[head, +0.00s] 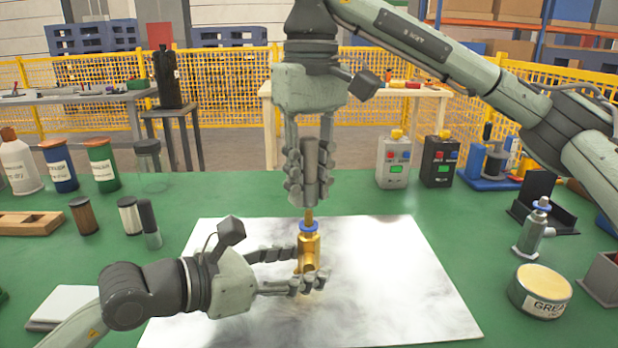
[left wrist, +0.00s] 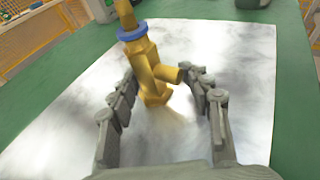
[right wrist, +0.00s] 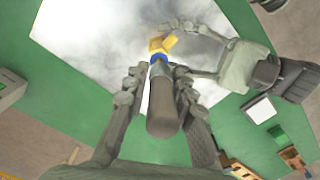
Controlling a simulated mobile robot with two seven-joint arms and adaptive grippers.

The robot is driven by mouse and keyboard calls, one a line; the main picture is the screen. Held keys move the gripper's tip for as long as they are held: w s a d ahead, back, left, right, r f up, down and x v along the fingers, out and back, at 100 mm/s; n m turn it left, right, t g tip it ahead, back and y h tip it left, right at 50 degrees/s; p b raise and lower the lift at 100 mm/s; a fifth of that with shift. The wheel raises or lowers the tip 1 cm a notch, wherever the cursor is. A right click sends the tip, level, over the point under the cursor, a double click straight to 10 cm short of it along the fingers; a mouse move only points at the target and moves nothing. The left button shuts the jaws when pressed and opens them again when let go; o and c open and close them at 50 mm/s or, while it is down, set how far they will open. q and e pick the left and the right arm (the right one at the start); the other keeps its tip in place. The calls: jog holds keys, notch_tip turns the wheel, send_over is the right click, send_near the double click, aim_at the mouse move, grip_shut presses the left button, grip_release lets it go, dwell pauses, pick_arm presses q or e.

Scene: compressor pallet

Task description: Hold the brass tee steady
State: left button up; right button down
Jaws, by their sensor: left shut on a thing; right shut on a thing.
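The brass tee (head: 308,246) stands upright over the metal sheet, with a blue ring (head: 309,226) around its upper end. My left gripper (head: 307,268) reaches in from the left and is shut on the tee. The left wrist view shows the tee (left wrist: 150,75) between the fingers, its side branch pointing right. My right gripper (head: 309,185) comes down from above, shut on a dark grey cylinder (head: 311,160). A thin brass-coloured stem runs from below the cylinder to the blue ring. In the right wrist view the cylinder (right wrist: 165,110) hides part of the tee.
The shiny metal sheet (head: 400,280) lies on the green table (head: 500,310). Bottles and jars stand at the left. A grease tin (head: 540,292), a small grey bottle (head: 533,228) and two button boxes (head: 403,162) stand at the right. The sheet around the tee is clear.

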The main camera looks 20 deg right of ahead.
aim_at(309, 211)
jog(key=shift+f, duration=1.9)
jog(key=c, duration=1.2)
grip_release()
notch_tip(309, 211, up, 12)
jog(key=shift+w+d+r, duration=0.1)
pick_arm(q)
jog(key=o, duration=1)
jog(key=shift+c, duration=0.2)
